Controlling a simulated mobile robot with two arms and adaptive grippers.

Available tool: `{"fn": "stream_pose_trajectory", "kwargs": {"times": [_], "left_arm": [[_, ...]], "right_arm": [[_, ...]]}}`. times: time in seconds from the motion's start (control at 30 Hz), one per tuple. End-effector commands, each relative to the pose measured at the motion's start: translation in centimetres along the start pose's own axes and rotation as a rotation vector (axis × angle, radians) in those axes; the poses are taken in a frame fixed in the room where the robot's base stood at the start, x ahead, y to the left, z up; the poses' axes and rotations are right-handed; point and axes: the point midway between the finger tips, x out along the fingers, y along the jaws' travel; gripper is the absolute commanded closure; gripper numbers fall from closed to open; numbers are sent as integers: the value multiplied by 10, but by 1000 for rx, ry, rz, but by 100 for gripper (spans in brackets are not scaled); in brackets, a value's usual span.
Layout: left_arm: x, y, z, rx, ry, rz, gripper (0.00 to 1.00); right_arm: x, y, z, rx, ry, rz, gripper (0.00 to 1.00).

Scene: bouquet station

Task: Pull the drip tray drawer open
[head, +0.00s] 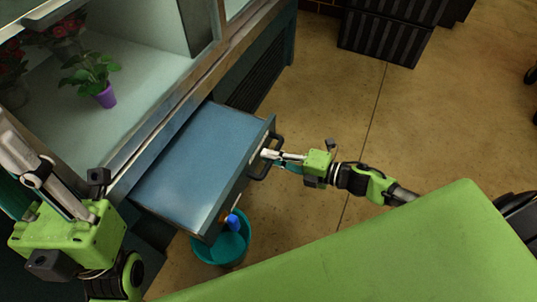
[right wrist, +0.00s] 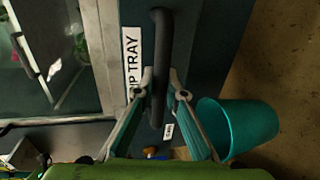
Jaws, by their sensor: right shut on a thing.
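The blue drip tray drawer (head: 195,165) stands well out from the cabinet below the display case in the head view. Its dark bar handle (head: 270,160) is on the front face. My right gripper (head: 266,154) is shut on this handle. In the right wrist view, the handle (right wrist: 160,50) runs between the two fingers of the gripper (right wrist: 160,82), beside a partly hidden label ending in "P TRAY" (right wrist: 133,62). My left gripper (head: 22,160) is at the left edge, over the case side, away from the drawer. Its fingertips are not clear enough to judge.
A teal bucket (head: 222,252) with a blue item stands on the floor below the drawer front. A potted plant (head: 103,92) and red flowers are in the case. Dark crates (head: 385,35) stand at the back. The floor right of the drawer is clear.

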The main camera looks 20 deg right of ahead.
Motion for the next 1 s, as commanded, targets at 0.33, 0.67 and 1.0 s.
{"fn": "stream_pose_trajectory", "kwargs": {"times": [0.33, 0.67, 1.0], "left_arm": [[0, 0, 0, 0, 0, 0, 79], [2, -1, -1, 2, 5, -1, 79], [1, 0, 0, 1, 2, -1, 79]], "right_arm": [[0, 0, 1, -1, -2, -1, 71], [-8, -1, 0, 1, -1, -3, 71], [-71, -2, 0, 1, -1, -6, 71]]}}
